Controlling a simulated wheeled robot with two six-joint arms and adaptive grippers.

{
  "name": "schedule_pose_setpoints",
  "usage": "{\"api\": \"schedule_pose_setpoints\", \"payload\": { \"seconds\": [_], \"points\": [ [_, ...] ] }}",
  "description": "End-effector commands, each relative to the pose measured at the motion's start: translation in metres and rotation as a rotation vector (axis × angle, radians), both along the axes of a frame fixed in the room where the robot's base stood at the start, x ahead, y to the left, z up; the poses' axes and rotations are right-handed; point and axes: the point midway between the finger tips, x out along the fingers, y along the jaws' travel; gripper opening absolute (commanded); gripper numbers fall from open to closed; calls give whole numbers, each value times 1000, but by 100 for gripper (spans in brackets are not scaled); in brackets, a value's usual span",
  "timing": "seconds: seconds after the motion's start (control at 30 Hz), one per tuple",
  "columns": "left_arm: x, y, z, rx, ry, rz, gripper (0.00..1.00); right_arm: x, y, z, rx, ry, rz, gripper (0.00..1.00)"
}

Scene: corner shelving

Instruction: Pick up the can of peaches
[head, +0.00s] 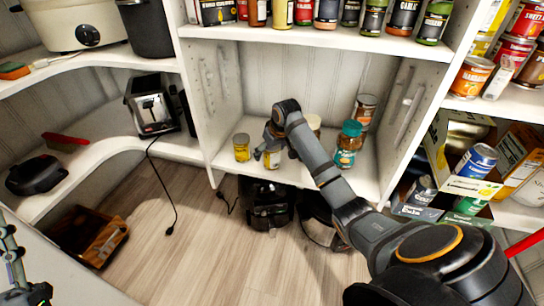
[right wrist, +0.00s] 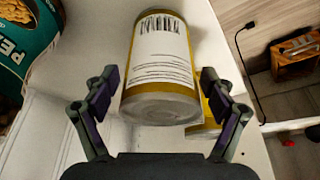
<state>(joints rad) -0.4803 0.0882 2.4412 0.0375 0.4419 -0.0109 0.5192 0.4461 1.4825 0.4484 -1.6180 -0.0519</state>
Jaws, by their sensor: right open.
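My right gripper (head: 267,152) is open on the middle shelf. In the right wrist view its fingers (right wrist: 160,84) stand on either side of a can (right wrist: 160,62) with a yellow band and a white barcode label. This can also shows at the gripper in the head view (head: 273,158), partly covered by it. Its front label is turned away, so I cannot read whether it is peaches. A second yellow can (head: 241,148) stands just to its left. My left gripper (head: 30,290) is only partly in view at the bottom left corner.
A teal-lidded jar (head: 346,150) stands right of my gripper, with a taller can (head: 365,108) behind it. Another can (head: 314,122) is partly hidden by my arm. The shelf's side walls and the shelf above bound the space. A toaster (head: 152,105) stands at left.

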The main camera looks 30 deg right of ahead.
Motion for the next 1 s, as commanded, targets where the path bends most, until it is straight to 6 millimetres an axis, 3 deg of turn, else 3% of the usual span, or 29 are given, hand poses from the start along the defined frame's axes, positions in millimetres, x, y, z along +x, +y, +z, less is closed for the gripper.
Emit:
{"api": "schedule_pose_setpoints", "payload": {
  "seconds": [0.07,0.6,0.93,1.0],
  "points": [
    [0,0,0,0,1,0,40,0,0,0,0,0,0,79],
    [0,0,0,0,3,0,40,0,0,1,0,-2,0,5],
    [2,0,-1,-1,17,0,40,0,0,4,0,-2,0,4],
    [9,1,-11,-3,63,1,40,0,0,6,0,-3,1,4]
  ]
}}
